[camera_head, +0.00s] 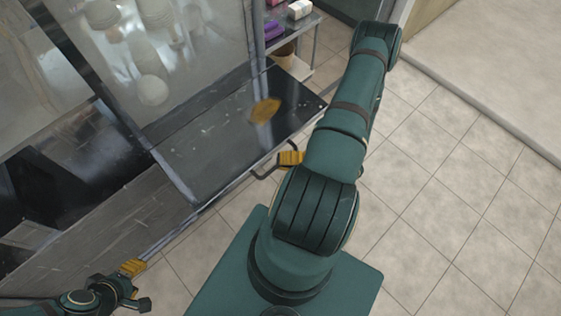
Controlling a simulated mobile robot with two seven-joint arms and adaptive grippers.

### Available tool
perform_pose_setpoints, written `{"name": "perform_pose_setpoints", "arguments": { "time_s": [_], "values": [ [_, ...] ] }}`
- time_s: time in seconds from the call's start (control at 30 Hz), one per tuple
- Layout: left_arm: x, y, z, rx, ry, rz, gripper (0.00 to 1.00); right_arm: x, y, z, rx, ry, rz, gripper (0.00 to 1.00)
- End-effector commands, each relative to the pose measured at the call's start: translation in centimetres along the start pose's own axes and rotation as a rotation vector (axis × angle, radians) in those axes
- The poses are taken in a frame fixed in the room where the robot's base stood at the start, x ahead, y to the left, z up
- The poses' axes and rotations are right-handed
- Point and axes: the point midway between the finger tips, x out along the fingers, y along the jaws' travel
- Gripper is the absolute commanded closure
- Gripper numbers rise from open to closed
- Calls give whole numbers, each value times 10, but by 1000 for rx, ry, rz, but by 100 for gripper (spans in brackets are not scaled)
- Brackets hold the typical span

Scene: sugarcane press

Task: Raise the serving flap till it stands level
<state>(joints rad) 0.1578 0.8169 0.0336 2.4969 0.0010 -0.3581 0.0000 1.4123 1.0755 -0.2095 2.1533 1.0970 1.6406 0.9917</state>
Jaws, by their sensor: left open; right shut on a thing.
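The serving flap (205,152) is a dark, glossy panel that juts out from the front of the stall. Its exact tilt is hard to judge from above. A dark bar handle (262,176) sits at its outer edge. My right gripper (289,158), with yellow finger pads, is shut on the handle; my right arm hides part of the grip. A yellow reflection shows on the flap's surface. My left gripper (134,268) is open and empty at the lower left, apart from the flap and near the stall's lower front panel.
A glass-fronted case (185,70) with pale round shapes stands behind the flap. Tiled floor (450,200) lies clear at right, up to a pale raised edge.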

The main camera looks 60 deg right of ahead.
Motion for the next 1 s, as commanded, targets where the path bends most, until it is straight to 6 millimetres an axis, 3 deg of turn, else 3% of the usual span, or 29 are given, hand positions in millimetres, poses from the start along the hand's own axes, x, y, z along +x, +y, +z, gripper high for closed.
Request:
{"name": "perform_pose_setpoints", "arguments": {
  "time_s": [0.4,0.43,0.5,0.83,1.0],
  "values": [
    [-1,0,0,0,0,0,53,3,7,3,-1,-2,21,100],
    [-1,0,0,0,0,0,53,3,7,3,-1,-3,21,78],
    [-1,0,0,0,0,0,53,3,6,3,-1,-2,19,59],
    [-1,0,0,0,0,0,53,-1,4,2,-1,-3,11,59],
    [-1,0,0,0,0,0,53,-18,3,2,-2,-4,10,59]
  ]
}}
